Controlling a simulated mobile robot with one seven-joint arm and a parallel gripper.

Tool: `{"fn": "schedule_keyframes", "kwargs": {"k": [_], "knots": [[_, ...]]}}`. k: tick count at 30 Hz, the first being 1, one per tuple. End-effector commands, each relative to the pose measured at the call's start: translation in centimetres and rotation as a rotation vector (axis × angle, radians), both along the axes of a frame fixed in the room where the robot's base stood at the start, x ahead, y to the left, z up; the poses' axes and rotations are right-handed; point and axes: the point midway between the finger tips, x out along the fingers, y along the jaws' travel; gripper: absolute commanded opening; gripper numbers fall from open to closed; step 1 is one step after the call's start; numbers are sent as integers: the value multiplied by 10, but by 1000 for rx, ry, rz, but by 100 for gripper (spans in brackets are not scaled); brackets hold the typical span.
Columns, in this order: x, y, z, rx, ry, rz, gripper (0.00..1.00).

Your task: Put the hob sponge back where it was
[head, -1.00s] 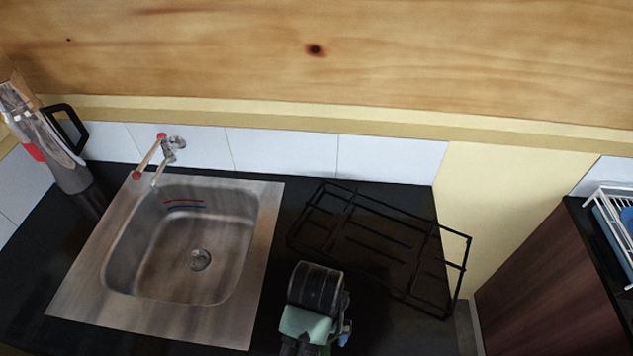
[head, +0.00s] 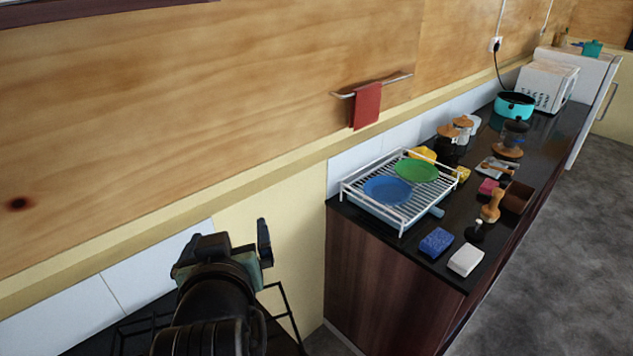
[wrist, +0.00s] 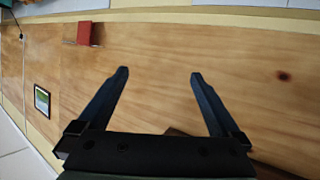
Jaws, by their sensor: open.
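My gripper (wrist: 160,76) is open, with nothing between its two dark fingers in the wrist view, and points toward the plywood wall. In the head view my gripper (head: 228,252) is raised at the lower left, left of the counter and well away from the sponges. A blue sponge (head: 436,242) and a white sponge-like block (head: 466,260) lie side by side near the counter's front end. I cannot tell which one is the hob sponge.
The dark counter (head: 455,214) holds a white dish rack (head: 345,192) with a blue plate (head: 388,190) and a green plate (head: 416,170), a wooden-handled item (head: 492,206), jars and a turquoise pot (head: 514,105). A black wire frame (head: 285,311) stands low beside my arm. Grey floor is clear at right.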

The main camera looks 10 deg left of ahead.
Motion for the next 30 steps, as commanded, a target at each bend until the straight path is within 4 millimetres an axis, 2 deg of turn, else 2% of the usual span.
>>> {"fn": "schedule_keyframes", "kwargs": {"k": [1,4,6,9,12,15,18,28,30], "knots": [[10,-22,52,56,-144,-51,100],[9,-64,145,148,-417,-129,100],[-5,-93,205,197,-600,-176,100],[-37,-126,273,246,-832,-224,100],[-69,-148,318,273,-1006,-250,100],[-92,-160,342,286,-1110,-263,100],[-102,-164,351,291,-1155,-266,100],[-102,-164,351,291,-1155,-266,100],[-102,-164,340,292,-1153,-266,100]]}}
